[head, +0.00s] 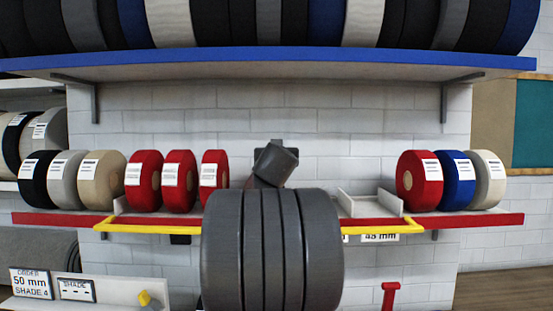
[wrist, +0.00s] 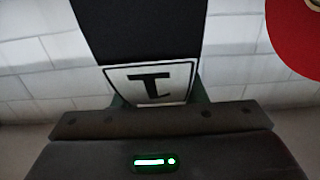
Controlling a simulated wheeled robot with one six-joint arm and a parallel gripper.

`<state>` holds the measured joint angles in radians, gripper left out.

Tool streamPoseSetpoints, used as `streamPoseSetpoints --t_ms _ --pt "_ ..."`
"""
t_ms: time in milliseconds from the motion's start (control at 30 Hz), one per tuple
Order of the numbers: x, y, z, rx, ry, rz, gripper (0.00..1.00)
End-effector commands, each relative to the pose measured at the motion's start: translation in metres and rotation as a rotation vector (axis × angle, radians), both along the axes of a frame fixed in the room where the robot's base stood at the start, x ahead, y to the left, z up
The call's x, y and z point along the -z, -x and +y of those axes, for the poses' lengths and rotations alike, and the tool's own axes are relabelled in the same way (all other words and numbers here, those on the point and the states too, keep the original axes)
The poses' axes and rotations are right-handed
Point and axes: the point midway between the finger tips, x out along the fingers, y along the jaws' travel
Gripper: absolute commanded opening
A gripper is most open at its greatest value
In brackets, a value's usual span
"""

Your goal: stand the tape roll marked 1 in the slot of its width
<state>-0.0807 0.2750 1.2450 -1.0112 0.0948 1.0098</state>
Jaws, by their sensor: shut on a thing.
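The tape roll marked 1 (wrist: 138,35) is dark, nearly black, and fills the upper middle of the wrist view. My gripper (wrist: 155,95) is shut on this roll, with a finger at each side of the label. In the head view I cannot make out the gripper or the held roll; a large dark grey ribbed shape covers the middle. A pale grey slot (head: 372,205) shows empty on the red-edged shelf, right of that shape. A card below it reads 45 mm (head: 380,238); other slots and cards are hidden.
Red rolls (head: 179,181) stand left of the covered middle; red, blue (head: 457,180) and cream rolls stand right. A blue shelf (head: 270,62) full of rolls overhangs. An order card (head: 31,283) reads 50 mm, shade 4. A red roll (wrist: 300,30) is close at right in the wrist view.

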Motion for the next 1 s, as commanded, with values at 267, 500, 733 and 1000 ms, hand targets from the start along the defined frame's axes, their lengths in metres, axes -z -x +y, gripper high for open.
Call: streamPoseSetpoints --t_ms 267,500,733,1000 --pt "0.002 0.001 0.000 0.000 0.001 -0.003 0.00" --pt "0.002 0.000 0.000 0.001 0.001 0.000 0.60" --pt "-0.001 0.000 0.000 0.001 0.000 0.000 0.60" --pt "0.000 0.035 0.000 -0.001 -0.001 -0.003 0.60"
